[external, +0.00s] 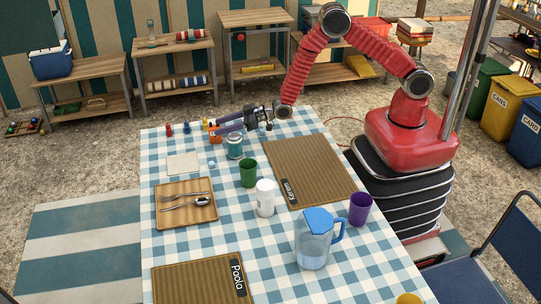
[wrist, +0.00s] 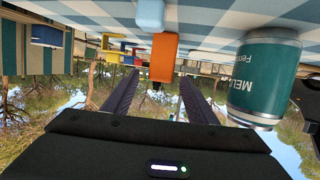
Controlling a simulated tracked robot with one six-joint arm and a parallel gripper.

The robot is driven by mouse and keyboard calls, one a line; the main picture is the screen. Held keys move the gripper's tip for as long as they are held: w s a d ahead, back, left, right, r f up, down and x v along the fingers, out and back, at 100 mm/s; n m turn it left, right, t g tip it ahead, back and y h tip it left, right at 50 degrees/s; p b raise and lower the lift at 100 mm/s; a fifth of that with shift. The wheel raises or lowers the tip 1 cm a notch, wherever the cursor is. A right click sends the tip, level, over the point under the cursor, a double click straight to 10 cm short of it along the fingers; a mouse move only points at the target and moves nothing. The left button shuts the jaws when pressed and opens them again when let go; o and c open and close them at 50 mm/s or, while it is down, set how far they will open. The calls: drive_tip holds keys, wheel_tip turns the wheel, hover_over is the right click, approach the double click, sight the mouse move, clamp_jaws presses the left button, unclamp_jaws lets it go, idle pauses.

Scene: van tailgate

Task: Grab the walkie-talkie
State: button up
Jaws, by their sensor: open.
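No object is clearly recognisable as the walkie-talkie. A small orange block-like object (external: 215,139) stands on the checked tablecloth at the far end of the table; I cannot tell if it is the walkie-talkie. In the wrist view, which is upside down, the orange object (wrist: 163,58) shows ahead, between the lines of my two fingers. My gripper (external: 220,124) is low over the table's far end, its fingers pointing left. In the wrist view my gripper (wrist: 156,78) is open, with nothing visibly held. Whether a fingertip touches the orange object is unclear.
A teal can (external: 234,147) stands close beside my gripper; the can (wrist: 263,85) is large at right in the wrist view. A pale blue small object (external: 211,164), green cup (external: 248,172) and white bottle (external: 265,198) are nearby. Small red (external: 169,129) and blue (external: 187,128) objects stand left.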

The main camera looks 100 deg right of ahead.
sight(219, 126)
drive_tip(key=shift+x, duration=1.8)
drive_tip(key=c, duration=1.3)
